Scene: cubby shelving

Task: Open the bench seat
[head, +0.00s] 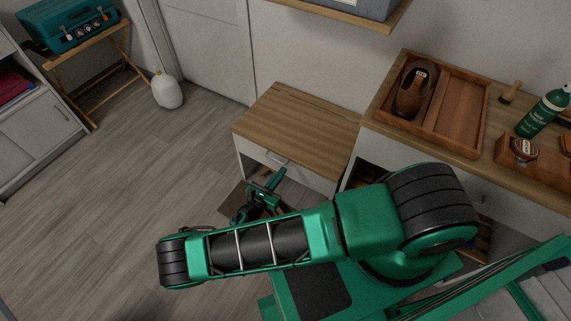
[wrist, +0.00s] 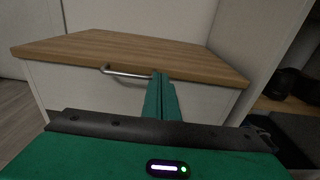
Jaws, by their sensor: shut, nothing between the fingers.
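The bench seat (head: 300,118) is a low white box with a flat wooden lid, standing against the wall; its lid looks closed. It also fills the middle of the wrist view (wrist: 130,48). A silver bar handle (head: 277,160) sits on its front just under the lid edge, and it shows in the wrist view (wrist: 125,73). My gripper (head: 281,172) is shut and empty in front of the bench. In the wrist view its fingertips (wrist: 160,76) overlap the handle's right end. I cannot tell whether they touch it.
A wooden-topped shelf unit (head: 371,125) stands close on the bench's right, carrying a wooden tray (head: 464,112) and a green bottle (head: 543,112). A white jug (head: 167,92) stands on the floor at the left. The floor (head: 150,165) left of the bench is clear.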

